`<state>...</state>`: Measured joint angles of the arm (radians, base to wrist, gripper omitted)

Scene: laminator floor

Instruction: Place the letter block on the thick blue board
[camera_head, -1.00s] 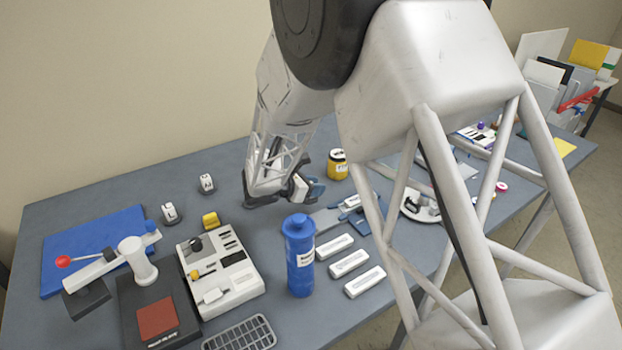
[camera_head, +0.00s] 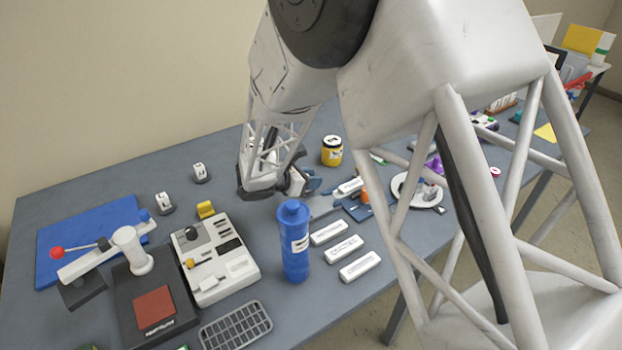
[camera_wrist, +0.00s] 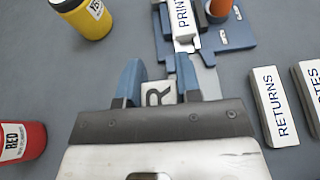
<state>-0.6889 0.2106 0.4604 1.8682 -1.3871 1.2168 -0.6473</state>
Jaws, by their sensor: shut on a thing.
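My gripper (camera_wrist: 158,82) has its two blue fingers shut on a white letter block (camera_wrist: 158,94) marked R in the wrist view. In the head view my gripper (camera_head: 301,182) is near the middle of the table, left of a slim blue-grey fixture. The block is not clearly made out there. A large blue board (camera_head: 92,217) lies flat at the far left of the table, partly under a lever arm with a red knob. Its thickness is hard to judge. The gripper is well to the right of it.
Two white letter blocks on dark stands (camera_head: 165,201) (camera_head: 200,173) stand behind the white control box (camera_head: 215,262). A tall blue bottle (camera_head: 294,245) stands in front of the gripper. A yellow jar (camera_head: 331,151) is behind; a red jar (camera_wrist: 20,141) shows in the wrist view.

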